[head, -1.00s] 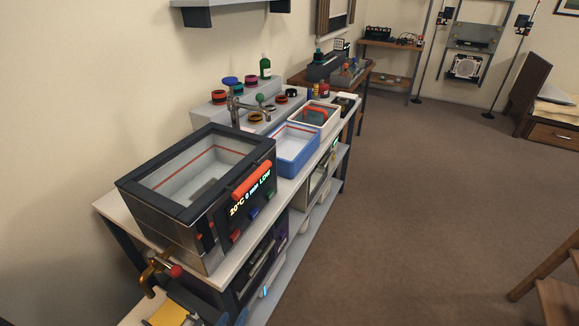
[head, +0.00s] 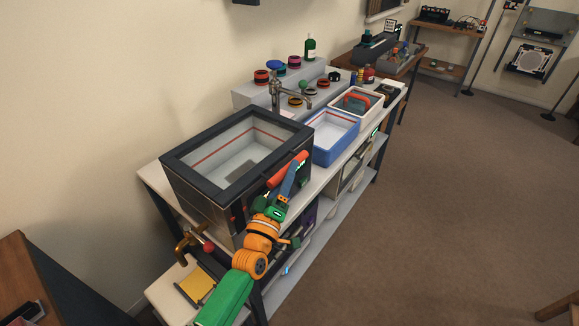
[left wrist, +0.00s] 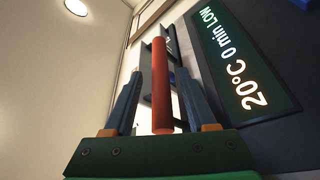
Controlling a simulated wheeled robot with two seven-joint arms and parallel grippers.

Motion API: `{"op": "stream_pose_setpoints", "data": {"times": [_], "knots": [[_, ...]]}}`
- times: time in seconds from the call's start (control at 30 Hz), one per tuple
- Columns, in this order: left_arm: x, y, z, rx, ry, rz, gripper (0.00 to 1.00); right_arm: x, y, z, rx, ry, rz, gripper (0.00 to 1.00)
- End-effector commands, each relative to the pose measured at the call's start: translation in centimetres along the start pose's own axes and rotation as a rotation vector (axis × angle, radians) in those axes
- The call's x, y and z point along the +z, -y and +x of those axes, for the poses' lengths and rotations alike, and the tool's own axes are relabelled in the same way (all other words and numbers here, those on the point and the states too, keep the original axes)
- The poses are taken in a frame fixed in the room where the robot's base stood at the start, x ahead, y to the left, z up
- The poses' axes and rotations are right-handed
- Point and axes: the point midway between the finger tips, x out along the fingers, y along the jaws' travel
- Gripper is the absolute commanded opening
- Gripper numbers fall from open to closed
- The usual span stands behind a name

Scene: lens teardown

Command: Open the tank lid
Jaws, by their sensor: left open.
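The tank (head: 195,208) is a large box at the near left end of the bench. Its dark-framed lid (head: 185,176) lies flat on top, with a clear window showing the pale inside. A red-orange bar handle (head: 301,158) runs along the lid's front edge. My left gripper (head: 290,176) is at this handle, reaching up from the front. In the left wrist view, the open fingers of my left gripper (left wrist: 160,78) stand on either side of the red handle (left wrist: 161,100), with gaps showing. The lit display (left wrist: 228,60) is at the right. My right gripper is not in view.
A brass valve with a red knob (head: 193,243) sticks out at the tank's near side. A metal tap (head: 277,92), a blue tub (head: 340,146) and a white tub (head: 378,108) stand beyond the tank. Open floor (head: 450,190) lies to the right.

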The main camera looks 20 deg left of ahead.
Motion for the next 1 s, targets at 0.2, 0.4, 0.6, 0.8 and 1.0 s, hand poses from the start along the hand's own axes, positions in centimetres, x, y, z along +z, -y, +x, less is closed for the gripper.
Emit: {"op": "stream_pose_setpoints", "data": {"times": [0.2,0.4,0.6,0.8,1.0], "knots": [[0.05,0.04,1.65,-0.001,0.002,0.000,0.57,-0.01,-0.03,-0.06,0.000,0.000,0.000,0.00],[0.08,0.07,1.61,-0.002,0.002,0.001,0.46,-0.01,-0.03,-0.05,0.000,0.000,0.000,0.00],[0.09,0.08,1.59,-0.002,0.003,0.001,0.00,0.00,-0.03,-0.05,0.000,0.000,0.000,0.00],[0.10,0.08,1.58,-0.002,0.003,0.002,0.00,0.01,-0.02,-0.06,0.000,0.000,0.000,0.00],[0.11,0.09,1.57,-0.002,0.004,0.002,0.00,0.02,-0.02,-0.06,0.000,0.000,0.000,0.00]]}}
